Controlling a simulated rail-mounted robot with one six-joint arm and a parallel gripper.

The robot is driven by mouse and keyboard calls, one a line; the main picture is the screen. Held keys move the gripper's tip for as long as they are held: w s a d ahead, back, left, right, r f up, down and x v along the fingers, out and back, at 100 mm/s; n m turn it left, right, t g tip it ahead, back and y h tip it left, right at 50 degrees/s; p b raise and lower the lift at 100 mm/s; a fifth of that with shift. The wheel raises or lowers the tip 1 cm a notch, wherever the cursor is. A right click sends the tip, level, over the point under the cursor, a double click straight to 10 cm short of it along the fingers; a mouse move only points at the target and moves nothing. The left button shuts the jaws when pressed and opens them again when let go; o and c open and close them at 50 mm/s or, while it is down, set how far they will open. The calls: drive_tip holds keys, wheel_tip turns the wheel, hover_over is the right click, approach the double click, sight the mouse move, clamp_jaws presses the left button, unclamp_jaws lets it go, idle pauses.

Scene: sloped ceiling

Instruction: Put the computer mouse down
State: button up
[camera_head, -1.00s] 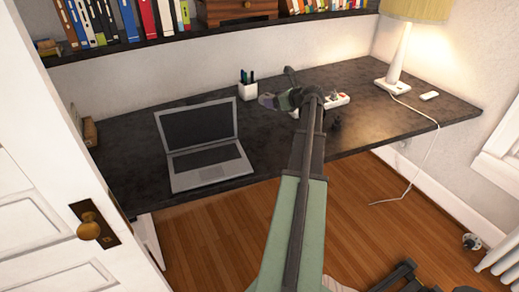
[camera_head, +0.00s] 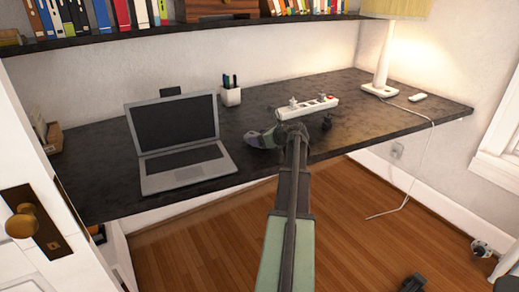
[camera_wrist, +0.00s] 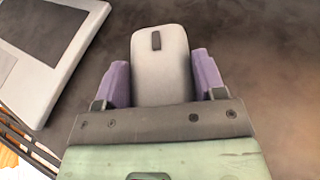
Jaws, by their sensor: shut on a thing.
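The computer mouse (camera_wrist: 161,70) is pale grey with a small dark wheel, seen from above in the wrist view. My gripper (camera_wrist: 162,82) is shut on it, with a purple finger on each side. In the head view my gripper (camera_head: 263,138) is low over the dark desk (camera_head: 345,128), just right of the laptop. There the mouse is mostly hidden, and I cannot tell whether it touches the desk.
The open laptop (camera_head: 178,150) is close on the left. A pen cup (camera_head: 231,96) and a power strip (camera_head: 308,107) stand behind my gripper, with a dark plug (camera_head: 327,122) to its right. The lamp (camera_head: 384,65) and a small white object (camera_head: 418,97) are farther right.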

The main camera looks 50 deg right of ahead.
drive_tip(key=shift+f, duration=0.5)
drive_tip(key=o, duration=0.9)
drive_tip(key=shift+o, duration=0.2)
drive_tip(key=shift+r, duration=0.15)
drive_tip(key=shift+s+r+p, duration=0.2)
drive_tip(key=shift+r+p, duration=0.05)
drive_tip(key=shift+p, duration=0.25)
drive_tip(key=p+v, duration=0.4)
drive_tip(key=v, duration=0.7)
drive_tip(key=shift+s, duration=0.25)
drive_tip(key=shift+w, duration=0.1)
